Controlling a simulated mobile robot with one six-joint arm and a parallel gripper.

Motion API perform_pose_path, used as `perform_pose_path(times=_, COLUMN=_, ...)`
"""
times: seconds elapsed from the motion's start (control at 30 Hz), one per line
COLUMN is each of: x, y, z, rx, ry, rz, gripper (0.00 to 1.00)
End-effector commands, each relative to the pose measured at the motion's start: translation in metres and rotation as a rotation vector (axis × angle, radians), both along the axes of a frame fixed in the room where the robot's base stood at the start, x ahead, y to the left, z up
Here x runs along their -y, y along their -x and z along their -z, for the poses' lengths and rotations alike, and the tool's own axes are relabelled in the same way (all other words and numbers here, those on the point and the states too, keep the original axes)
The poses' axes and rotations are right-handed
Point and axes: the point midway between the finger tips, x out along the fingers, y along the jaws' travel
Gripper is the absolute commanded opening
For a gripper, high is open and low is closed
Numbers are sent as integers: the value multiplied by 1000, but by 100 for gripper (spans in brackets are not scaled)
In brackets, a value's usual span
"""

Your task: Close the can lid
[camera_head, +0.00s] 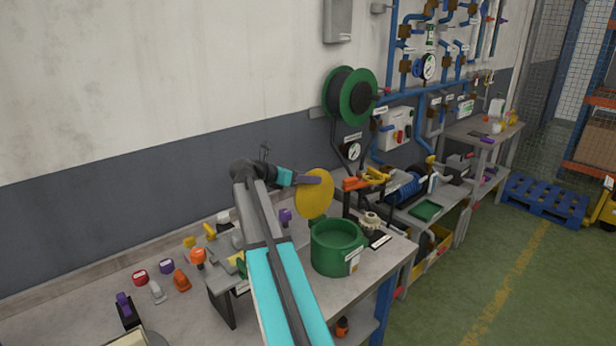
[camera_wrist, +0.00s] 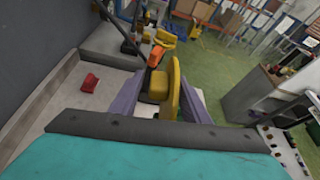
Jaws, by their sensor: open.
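The green can (camera_head: 338,252) stands on the workbench, its round top open. Its yellow lid (camera_head: 314,203) is raised nearly upright above the can's back left side. My gripper (camera_head: 312,180) is at the upper part of the lid, on its left side in the head view. In the wrist view the two purple fingers of my gripper (camera_wrist: 168,88) are apart, and the lid (camera_wrist: 175,88) shows nearly edge-on between them, closer to the right finger. I cannot tell whether a finger touches it.
Several small coloured items, among them a red one (camera_head: 140,278) and an orange one (camera_head: 182,281), lie on the bench left of my arm. An orange and yellow tool (camera_head: 365,180) is right of the lid. A green hose reel (camera_head: 350,95) hangs on the wall behind.

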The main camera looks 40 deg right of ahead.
Motion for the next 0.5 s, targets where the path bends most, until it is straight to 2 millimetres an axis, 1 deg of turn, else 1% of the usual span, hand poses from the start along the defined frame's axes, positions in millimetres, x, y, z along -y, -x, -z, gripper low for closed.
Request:
perform_pose_path(times=0.33, x=3, y=0, z=2, rx=0, ry=0, rz=0, gripper=42)
perform_pose_path(times=0.37, x=3, y=0, z=2, rx=0, ry=0, rz=0, gripper=40)
perform_pose_path(times=0.5, x=3, y=0, z=2, rx=0, ry=0, rz=0, gripper=17)
